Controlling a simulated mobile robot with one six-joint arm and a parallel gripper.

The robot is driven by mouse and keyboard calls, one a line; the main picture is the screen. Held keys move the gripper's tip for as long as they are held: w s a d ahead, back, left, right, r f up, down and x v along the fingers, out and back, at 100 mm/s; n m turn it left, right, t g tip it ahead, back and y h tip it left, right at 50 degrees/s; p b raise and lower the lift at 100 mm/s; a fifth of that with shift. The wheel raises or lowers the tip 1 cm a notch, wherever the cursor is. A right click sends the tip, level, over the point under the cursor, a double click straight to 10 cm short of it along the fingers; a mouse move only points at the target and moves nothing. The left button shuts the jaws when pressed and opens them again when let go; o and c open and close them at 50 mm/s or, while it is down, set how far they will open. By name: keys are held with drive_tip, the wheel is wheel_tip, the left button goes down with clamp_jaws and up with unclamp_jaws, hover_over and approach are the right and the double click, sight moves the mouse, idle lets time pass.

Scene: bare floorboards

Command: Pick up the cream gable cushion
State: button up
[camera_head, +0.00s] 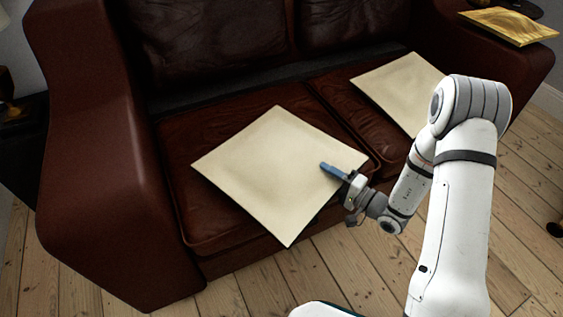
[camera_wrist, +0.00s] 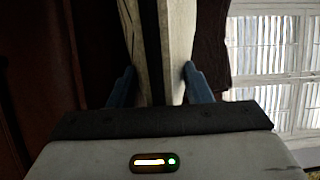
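A cream gable cushion (camera_head: 265,165) is over the left seat of the brown sofa, its near corner jutting past the seat front. A second, similar cream cushion (camera_head: 390,85) lies on the right seat, partly hidden by my arm. My gripper (camera_head: 334,172) is at the near right edge of the left cushion, with one blue finger visible over its upper face. In the wrist view, the two fingers (camera_wrist: 158,85) are on opposite faces of the cushion's cream edge (camera_wrist: 178,40). Both fingertips appear to touch it. Whether the cushion is clear of the seat is hard to tell.
The brown leather sofa (camera_head: 85,165) has a high back and broad armrests. A wooden board (camera_head: 512,25) rests on the right armrest. Bare floorboards (camera_head: 240,290) are open in front of the sofa. A window (camera_wrist: 275,60) shows at right in the wrist view.

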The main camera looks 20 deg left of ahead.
drive_tip(key=shift+c, duration=1.4)
wheel_tip(320, 180, up, 10)
drive_tip(key=p, duration=0.4)
drive_tip(key=shift+c, duration=0.6)
